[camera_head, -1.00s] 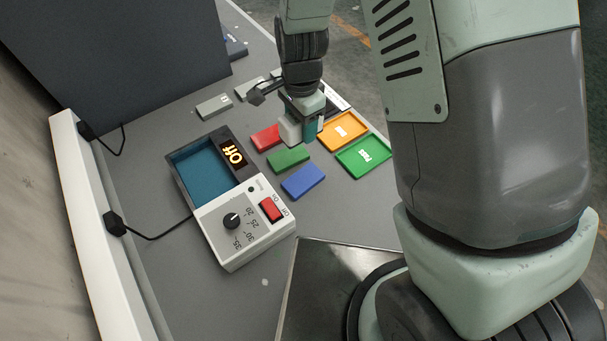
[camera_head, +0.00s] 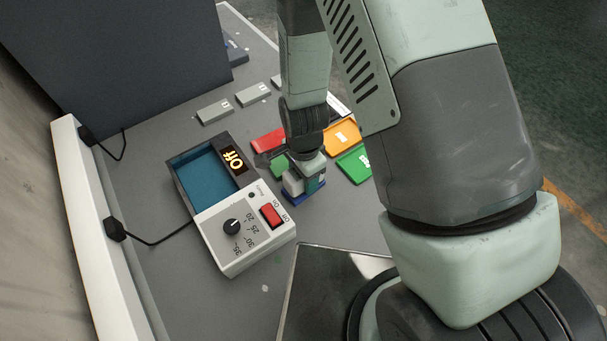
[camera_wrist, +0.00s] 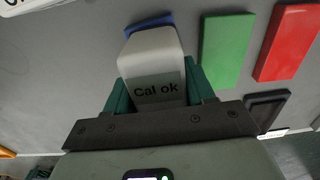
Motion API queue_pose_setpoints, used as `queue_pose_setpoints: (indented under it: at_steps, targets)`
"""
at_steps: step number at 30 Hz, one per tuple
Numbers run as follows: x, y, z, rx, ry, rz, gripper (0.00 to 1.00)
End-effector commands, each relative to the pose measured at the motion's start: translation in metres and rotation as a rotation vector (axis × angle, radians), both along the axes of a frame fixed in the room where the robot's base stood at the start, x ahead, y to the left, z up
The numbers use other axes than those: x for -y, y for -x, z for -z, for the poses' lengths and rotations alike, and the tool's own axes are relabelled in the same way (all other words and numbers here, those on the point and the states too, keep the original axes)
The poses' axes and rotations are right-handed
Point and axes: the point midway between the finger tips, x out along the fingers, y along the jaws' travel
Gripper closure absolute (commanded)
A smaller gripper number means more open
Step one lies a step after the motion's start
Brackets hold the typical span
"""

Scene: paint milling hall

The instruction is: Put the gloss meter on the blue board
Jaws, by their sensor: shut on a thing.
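My gripper (camera_head: 306,180) points down and is shut on the gloss meter (camera_head: 293,183), a small whitish block. In the wrist view the gloss meter (camera_wrist: 152,62) sits between the two teal fingers, with "Cal ok" on its dark grey-green display facing the camera. The blue board (camera_head: 302,198) lies directly below the held meter, mostly hidden by it and the gripper. In the wrist view only a strip of the blue board (camera_wrist: 148,25) shows beyond the meter's far end. I cannot tell whether the meter touches the board.
The green board (camera_wrist: 227,48) and red board (camera_wrist: 288,42) lie beside it. An orange tray (camera_head: 342,138) and a green tray (camera_head: 354,166) are behind to the right. A white control box (camera_head: 245,240) reading "Off" stands at left. Grey blocks (camera_head: 214,111) lie farther back.

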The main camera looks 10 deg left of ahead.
Motion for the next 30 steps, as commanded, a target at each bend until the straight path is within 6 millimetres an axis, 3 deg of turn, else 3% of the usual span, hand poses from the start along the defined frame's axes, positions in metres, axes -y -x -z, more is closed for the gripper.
queue_pose_setpoints:
  at_steps: [12, 13, 17, 26, 30]
  targets:
    - [0.000, 0.000, 0.006, 0.001, -0.001, 0.000, 0.94]
    - [0.000, 0.000, 0.005, 0.001, -0.001, 0.000, 0.42]
    - [0.000, 0.000, 0.005, 0.000, 0.000, 0.000, 0.22]
    - [0.000, 0.000, 0.004, 0.001, -0.001, 0.000, 0.21]
    - [0.000, -0.001, -0.008, 0.003, -0.001, 0.000, 0.21]
